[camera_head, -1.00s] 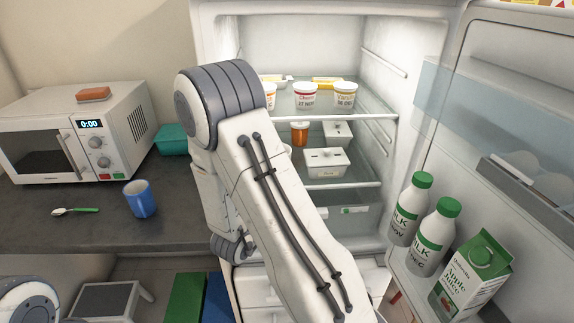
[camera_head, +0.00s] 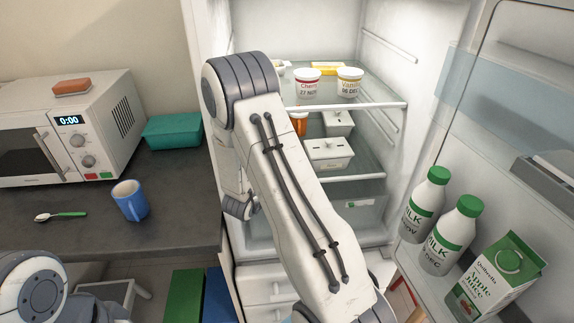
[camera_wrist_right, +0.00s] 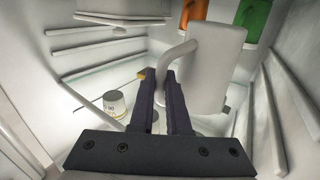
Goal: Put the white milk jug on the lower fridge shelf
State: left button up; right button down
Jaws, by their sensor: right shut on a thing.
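The white milk jug (camera_wrist_right: 215,72) shows in the right wrist view, with its curved handle on the left. My right gripper (camera_wrist_right: 170,82) is shut on the jug at its handle side; the exact contact is partly hidden by the fingers. In the head view my right arm reaches into the open fridge and hides both jug and gripper. The lower fridge shelf (camera_head: 359,178) shows to the right of that arm. A white lidded box (camera_head: 328,155) stands near its front. I cannot tell whether the jug touches a shelf. My left gripper is out of view.
The upper shelf (camera_head: 385,104) holds yogurt tubs (camera_head: 308,84). Milk bottles (camera_head: 452,236) and an apple juice carton (camera_head: 497,277) fill the open door's rack.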

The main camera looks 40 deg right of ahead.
notch_tip(320, 180, down, 4)
jog(key=b, duration=0.2)
jog(key=shift+f+b, duration=0.1)
jog(key=shift+b, duration=0.3)
jog(key=shift+d+f, duration=0.1)
jog(key=shift+f, duration=0.2)
jog(key=shift+w, duration=0.2)
jog(key=shift+s+r, duration=0.1)
jog(key=c, duration=0.9)
grip_release()
jog(key=shift+f, duration=0.2)
